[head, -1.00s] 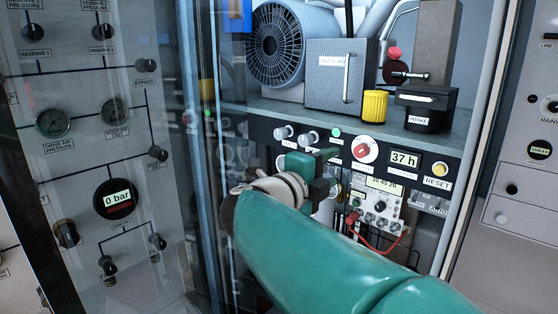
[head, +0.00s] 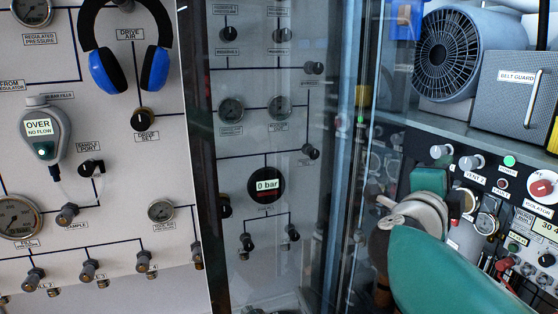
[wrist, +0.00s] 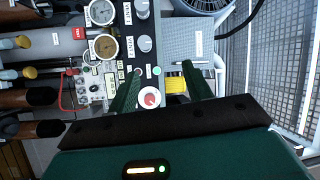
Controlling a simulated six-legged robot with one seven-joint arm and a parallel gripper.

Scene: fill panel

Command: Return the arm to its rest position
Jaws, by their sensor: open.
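My green arm reaches in from the lower right of the head view. Its gripper (head: 446,186) is in front of the control panel (head: 477,170) below the fan shelf, with the fingertips partly hidden by the wrist. In the wrist view the two green fingers of my gripper (wrist: 160,88) stand apart with nothing between them. The red isolator knob (wrist: 149,97) shows just beyond the gap, and it also shows in the head view (head: 541,187) to the right of my gripper. I cannot tell whether the fingers touch the panel.
A glass door edge (head: 350,150) stands left of my arm. A fan (head: 448,57) and a belt guard (head: 520,95) sit on the shelf above. Blue headphones (head: 155,68) and a handheld meter (head: 45,130) hang on the left panel. A 0 bar display (head: 267,185) is behind glass.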

